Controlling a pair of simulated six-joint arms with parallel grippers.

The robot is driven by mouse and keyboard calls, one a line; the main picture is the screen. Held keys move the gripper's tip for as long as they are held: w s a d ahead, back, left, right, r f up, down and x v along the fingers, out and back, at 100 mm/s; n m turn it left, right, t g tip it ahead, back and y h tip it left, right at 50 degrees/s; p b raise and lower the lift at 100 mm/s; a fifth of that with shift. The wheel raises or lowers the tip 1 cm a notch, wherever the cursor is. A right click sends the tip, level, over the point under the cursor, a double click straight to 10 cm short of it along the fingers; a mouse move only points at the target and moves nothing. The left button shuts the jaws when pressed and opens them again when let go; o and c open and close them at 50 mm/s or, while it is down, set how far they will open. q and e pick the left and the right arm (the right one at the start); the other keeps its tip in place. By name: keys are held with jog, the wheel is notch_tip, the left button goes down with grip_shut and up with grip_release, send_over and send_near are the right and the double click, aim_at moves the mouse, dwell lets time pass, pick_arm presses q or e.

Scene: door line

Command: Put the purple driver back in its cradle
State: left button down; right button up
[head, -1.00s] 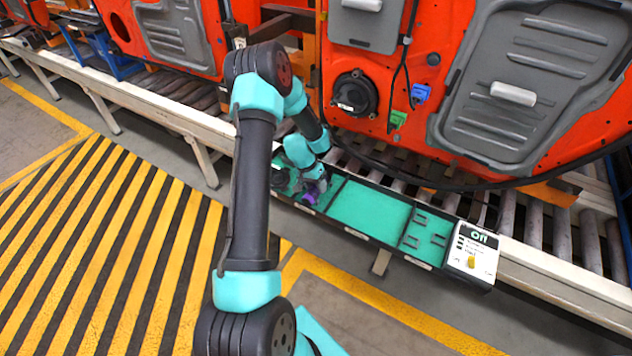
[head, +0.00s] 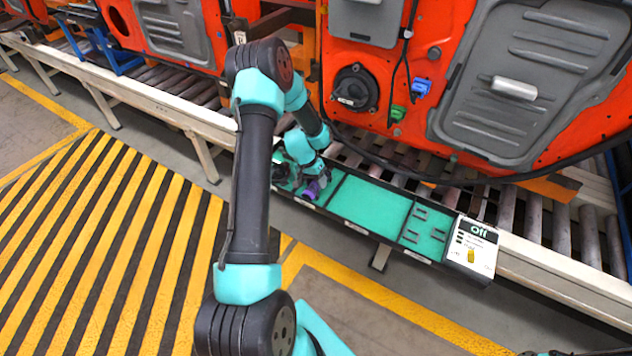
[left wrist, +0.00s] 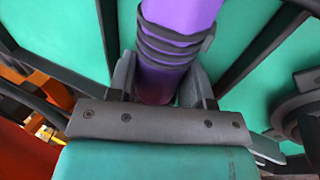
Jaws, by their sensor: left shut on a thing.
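The purple driver (head: 312,189) shows as a small purple shape at the left part of the green tray (head: 372,207). In the left wrist view the driver (left wrist: 180,18) is large, with dark bands around its purple body. My left gripper (head: 308,180) is shut on it, with one finger on each side in the left wrist view (left wrist: 162,88). I cannot tell whether the driver touches the tray. The cradle cannot be made out clearly; the arm hides part of the tray's left end. My right gripper is not in view.
A white control box reading "Off" (head: 473,247) stands at the tray's right end. Small black holders (head: 415,225) sit on the tray's right part. Orange door panels (head: 392,140) hang close behind, with a black cable looping low over the rollers.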

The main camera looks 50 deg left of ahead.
pick_arm(q)
jog(key=shift+s+f, duration=0.1)
jog(key=shift+f, duration=0.4)
jog(key=shift+c, duration=2.4)
grip_release()
jog(key=v, duration=1.7)
jog(key=shift+r, duration=0.45)
jog(key=shift+w, duration=0.2)
